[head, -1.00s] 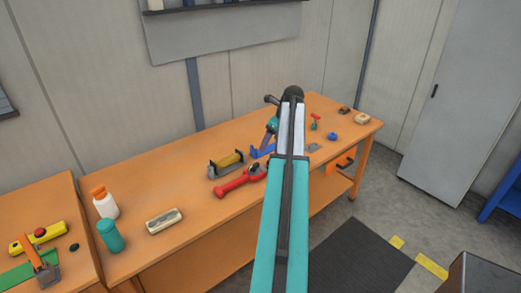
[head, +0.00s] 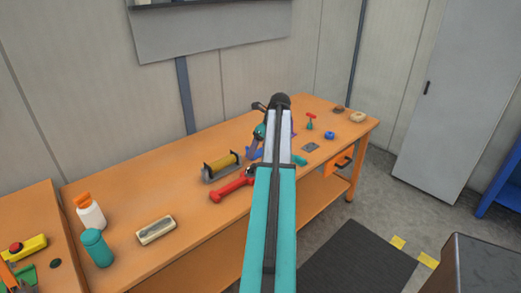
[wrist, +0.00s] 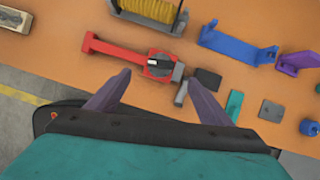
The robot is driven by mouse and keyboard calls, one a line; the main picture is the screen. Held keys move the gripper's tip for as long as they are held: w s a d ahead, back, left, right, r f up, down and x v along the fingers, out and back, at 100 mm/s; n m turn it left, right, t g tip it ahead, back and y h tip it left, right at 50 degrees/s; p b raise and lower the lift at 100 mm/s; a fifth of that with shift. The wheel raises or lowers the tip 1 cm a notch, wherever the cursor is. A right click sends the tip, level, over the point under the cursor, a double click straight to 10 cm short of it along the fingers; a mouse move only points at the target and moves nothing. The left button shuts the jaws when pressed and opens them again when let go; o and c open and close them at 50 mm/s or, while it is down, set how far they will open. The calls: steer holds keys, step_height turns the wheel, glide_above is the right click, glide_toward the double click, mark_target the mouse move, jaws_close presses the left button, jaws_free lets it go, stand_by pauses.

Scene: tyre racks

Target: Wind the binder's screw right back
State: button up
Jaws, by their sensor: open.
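Nothing is held, and the knob shows between the fingertips. I cannot tell how far above it they are.
A yellow spool in a grey stand (wrist: 151,14) lies behind the red tool. A blue bracket (wrist: 238,44), purple bracket (wrist: 298,62), teal piece (wrist: 234,104) and grey plate (wrist: 271,110) lie to the right.

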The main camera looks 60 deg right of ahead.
mark_target(251, 166)
steer(key=shift+d+f, duration=0.1)
steer(key=shift+p+x, duration=1.65)
steer(key=shift+x, duration=5.15)
steer(key=shift+s, duration=0.15)
steer(key=c, duration=1.1)
steer(key=shift+n, duration=0.4)
